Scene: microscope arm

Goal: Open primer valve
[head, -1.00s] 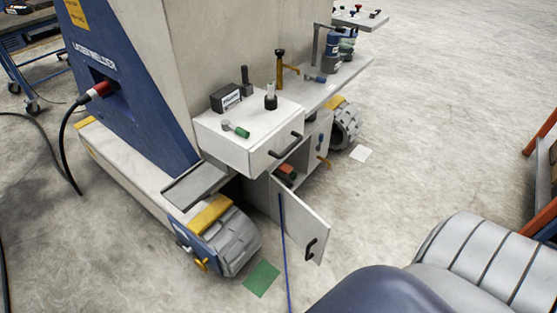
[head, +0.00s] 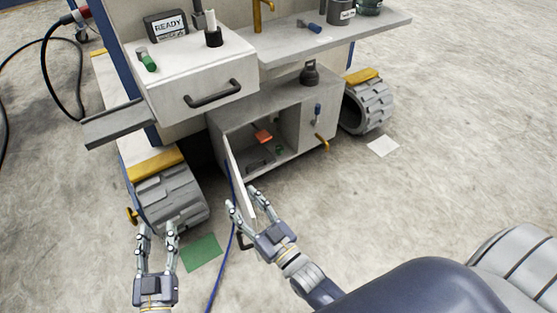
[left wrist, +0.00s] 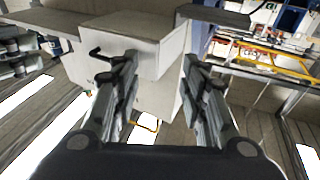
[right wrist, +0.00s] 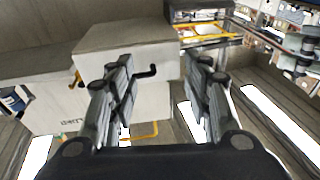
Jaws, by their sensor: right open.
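I cannot tell for sure which fitting is the primer valve. A yellow lever (head: 322,143) sits low on the cabinet's right front, below a blue-handled fitting (head: 318,112). Another yellow valve-like fitting (head: 132,216) is beside the left front wheel, just left of my left gripper. My left gripper (head: 157,233) is open and empty, low in front of that wheel; its spread fingers show in the left wrist view (left wrist: 158,75). My right gripper (head: 243,200) is open by the lower edge of the open cabinet door (head: 240,180); whether it touches the door is unclear.
A closed drawer with a black handle (head: 213,94) overhangs the open cabinet (head: 290,110). A blue cable (head: 222,262) runs down to the floor near a green mat (head: 201,252). A grey shelf (head: 120,122) juts left.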

